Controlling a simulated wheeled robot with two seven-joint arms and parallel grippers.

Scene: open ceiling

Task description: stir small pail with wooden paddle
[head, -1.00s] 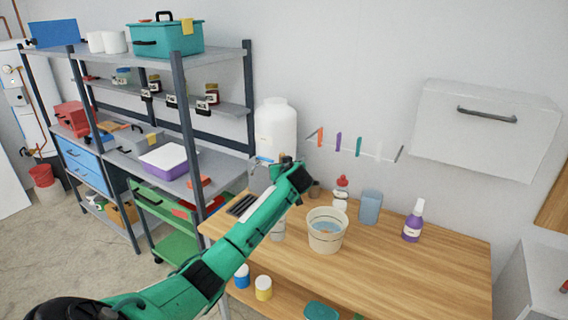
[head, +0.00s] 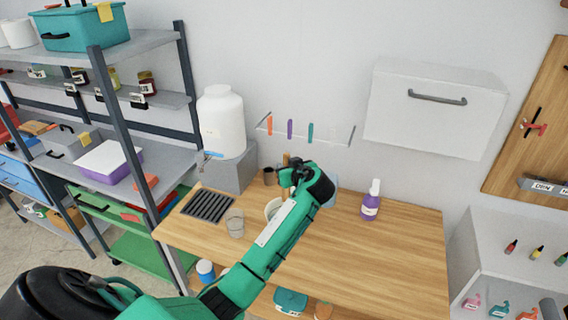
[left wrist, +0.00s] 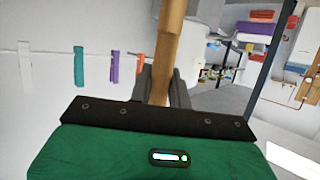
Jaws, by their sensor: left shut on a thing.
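The small pail (head: 270,209), pale with a rim, stands on the wooden workbench, mostly hidden behind my left forearm. My left gripper (head: 289,174) is above the bench, higher than the pail and slightly to its right in the head view. In the left wrist view the gripper (left wrist: 163,88) is shut on the light-brown handle of the wooden paddle (left wrist: 168,45). A small bit of wood shows beside the gripper in the head view. The paddle's lower end is hidden. My right gripper is not in view.
On the workbench (head: 390,245) are a clear cup (head: 235,223), a dark slatted tray (head: 207,205) and a purple spray bottle (head: 371,200). A white water container (head: 221,122) stands on a grey block behind. The bench's right half is mostly clear.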

